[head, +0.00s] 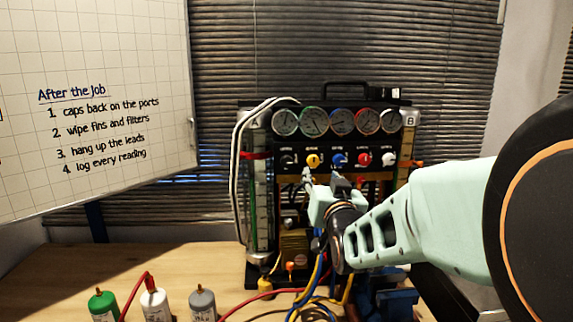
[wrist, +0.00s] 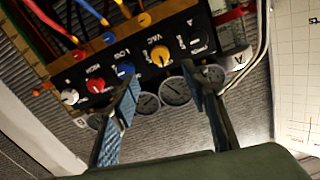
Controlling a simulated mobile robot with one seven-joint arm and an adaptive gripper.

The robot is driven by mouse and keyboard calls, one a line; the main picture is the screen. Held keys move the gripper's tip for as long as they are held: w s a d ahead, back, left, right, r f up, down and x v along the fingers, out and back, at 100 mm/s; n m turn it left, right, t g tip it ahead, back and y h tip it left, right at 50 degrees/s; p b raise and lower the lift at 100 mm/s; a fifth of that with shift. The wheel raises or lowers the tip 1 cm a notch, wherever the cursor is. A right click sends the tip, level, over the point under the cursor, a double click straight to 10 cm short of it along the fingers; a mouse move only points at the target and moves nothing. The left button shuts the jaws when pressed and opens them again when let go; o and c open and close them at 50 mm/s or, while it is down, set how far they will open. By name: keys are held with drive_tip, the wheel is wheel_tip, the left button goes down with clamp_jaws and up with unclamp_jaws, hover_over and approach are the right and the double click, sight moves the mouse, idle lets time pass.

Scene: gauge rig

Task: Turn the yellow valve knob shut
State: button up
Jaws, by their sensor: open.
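The yellow valve knob (head: 313,160) sits in the row of knobs on the gauge rig's black panel, second from the left in the head view. In the wrist view the panel appears upside down, and the yellow knob (wrist: 160,56) is by the label VAC. My gripper (head: 321,179) is in front of the panel, a little below the knob row in the head view. In the wrist view my open gripper (wrist: 161,78) has one finger to each side of the yellow knob's line, with nothing held. I cannot tell whether a finger touches the knob.
A blue knob (head: 339,159), a red knob (head: 364,159) and a white knob (head: 389,160) share the row, under several gauges (head: 314,121). Coloured hoses (head: 305,290) hang below. Green (head: 103,306), white (head: 156,302) and grey (head: 203,305) bottles stand at the front left.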

sight(314, 163)
drive_tip(key=w+p, duration=0.2)
drive_tip(key=w, duration=0.8)
drive_tip(key=shift+w, duration=0.1)
drive_tip(key=shift+f, duration=0.1)
clamp_jaws()
